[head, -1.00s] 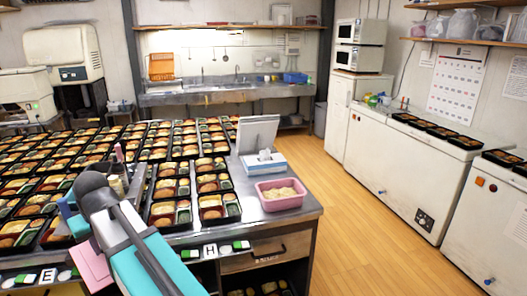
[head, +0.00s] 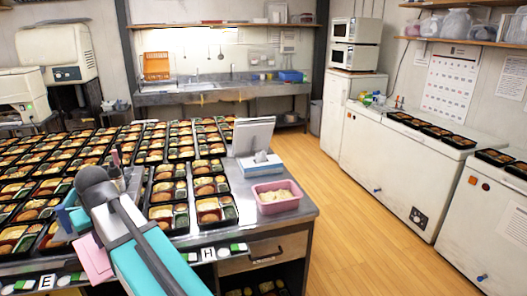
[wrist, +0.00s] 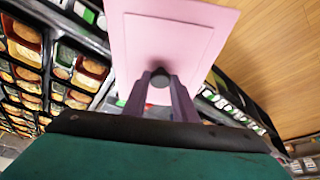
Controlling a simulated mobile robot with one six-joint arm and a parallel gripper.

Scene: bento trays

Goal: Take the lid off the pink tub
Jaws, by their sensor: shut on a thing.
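The pink tub (head: 278,208) stands uncovered on the right front corner of the steel table, with pale food showing inside. Its pink lid (head: 92,260) is away from it, at the left front beside my arm. In the wrist view the lid (wrist: 178,35) fills the upper middle, with a dark round knob on it. My gripper (wrist: 160,88) is shut on that knob, one purple finger on each side. In the head view my arm hides most of the gripper.
Rows of filled bento trays (head: 160,170) cover most of the steel table (head: 296,212). A grey-screened device (head: 253,134) and a blue-and-white box (head: 261,167) stand behind the tub. Wooden floor (head: 350,225) is clear to the right.

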